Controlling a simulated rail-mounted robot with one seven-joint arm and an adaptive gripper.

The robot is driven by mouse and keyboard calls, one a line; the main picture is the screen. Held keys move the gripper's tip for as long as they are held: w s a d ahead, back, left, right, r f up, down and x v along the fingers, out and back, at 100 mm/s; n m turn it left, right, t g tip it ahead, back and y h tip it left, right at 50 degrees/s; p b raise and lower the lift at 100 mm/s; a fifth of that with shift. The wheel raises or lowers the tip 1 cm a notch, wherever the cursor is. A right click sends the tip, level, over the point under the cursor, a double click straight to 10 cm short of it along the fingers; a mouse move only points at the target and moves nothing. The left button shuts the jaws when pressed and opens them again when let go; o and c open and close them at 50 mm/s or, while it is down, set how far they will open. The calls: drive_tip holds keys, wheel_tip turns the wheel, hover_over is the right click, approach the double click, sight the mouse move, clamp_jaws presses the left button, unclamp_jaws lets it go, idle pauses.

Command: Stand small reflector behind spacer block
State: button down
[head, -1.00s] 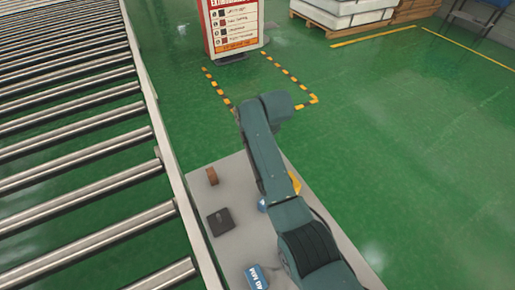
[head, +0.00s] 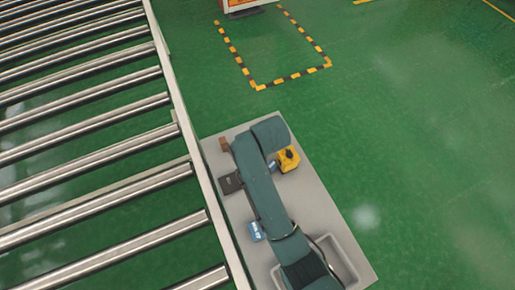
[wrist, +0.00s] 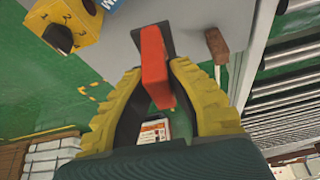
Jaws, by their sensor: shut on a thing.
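My gripper (wrist: 160,95) has yellow ribbed fingers and is shut on an upright red-orange slab, the small reflector (wrist: 154,62), in the wrist view. The reflector is in front of a dark plate, and I cannot tell whether it touches the surface. In the head view my arm hides the gripper and reflector. A blue block with white lettering (head: 256,231), which looks like the spacer block, lies left of my arm on the grey table (head: 335,222). Part of a blue lettered thing (wrist: 111,4) shows at the wrist view's top edge.
A dark plate (head: 231,183) and a brown block (head: 225,144) lie near the table's left edge. A yellow device (head: 288,159) stands right of my arm, with another blue item (head: 272,165) beside it. A roller conveyor (head: 90,130) runs along the left.

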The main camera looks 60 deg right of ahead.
drive_tip(key=s+a+f+n+p, duration=0.1)
drive_tip(key=s+a+p, duration=0.1)
drive_tip(key=a, duration=0.4)
drive_tip(key=f, duration=0.3)
drive_tip(key=f+b, duration=0.1)
drive_tip(key=f, duration=0.2)
drive_tip(key=f+b, duration=0.1)
drive_tip(key=f, duration=0.3)
drive_tip(key=shift+w+d, duration=0.2)
drive_tip(key=shift+d, duration=0.05)
drive_tip(key=shift+f, duration=0.1)
drive_tip(key=c, duration=1.4)
unclamp_jaws()
drive_tip(key=shift+c, duration=0.2)
